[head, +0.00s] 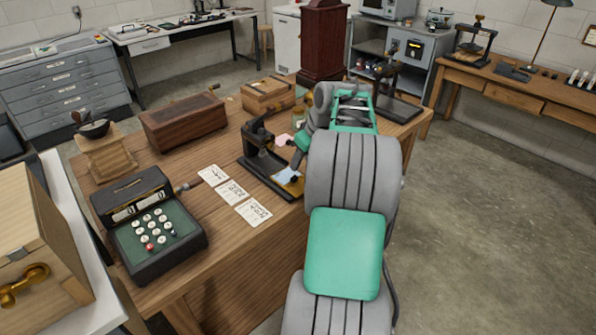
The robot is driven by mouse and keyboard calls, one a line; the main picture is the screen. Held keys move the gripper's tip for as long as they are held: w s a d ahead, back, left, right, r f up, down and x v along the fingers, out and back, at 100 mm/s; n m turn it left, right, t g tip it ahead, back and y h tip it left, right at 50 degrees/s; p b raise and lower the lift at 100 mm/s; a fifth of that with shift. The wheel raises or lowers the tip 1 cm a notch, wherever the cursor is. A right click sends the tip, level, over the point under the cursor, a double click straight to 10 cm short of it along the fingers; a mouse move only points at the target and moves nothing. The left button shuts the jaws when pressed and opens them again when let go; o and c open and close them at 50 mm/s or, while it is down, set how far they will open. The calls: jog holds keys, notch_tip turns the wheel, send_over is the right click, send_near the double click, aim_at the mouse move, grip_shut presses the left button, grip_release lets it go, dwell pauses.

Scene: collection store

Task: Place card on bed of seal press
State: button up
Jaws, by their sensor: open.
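A black seal press (262,158) stands on the wooden table, with a flat dark bed reaching toward the lower right. My gripper (290,160) is open at the right side of this press, close over its bed. A small pink patch (283,140) shows by the upper fingertip. A pale blue and yellow patch (288,175) shows by the lower one, over the bed. I cannot tell whether either patch is a card. Three white printed cards, the nearest one (253,212) among them, lie in a slanting row left of the press. My arm hides the table to the right.
An adding machine (150,225), a small grinder (104,150) and a brown wooden box (183,122) stand on the table's left side. A tall dark wooden case (323,40) and another black press-like device (390,88) stand behind. The floor on the right is clear.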

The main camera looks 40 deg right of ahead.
jog(key=s+a+r, duration=0.2)
jog(key=a, duration=1.1)
jog(key=s+a+r, duration=0.1)
jog(key=a+r, duration=0.1)
jog(key=a, duration=1.1)
jog(key=s+a+f+g, duration=0.1)
jog(key=s+a+f, duration=0.4)
jog(key=s+a, duration=0.5)
jog(key=shift+s+f, duration=0.35)
jog(key=shift+s, duration=0.55)
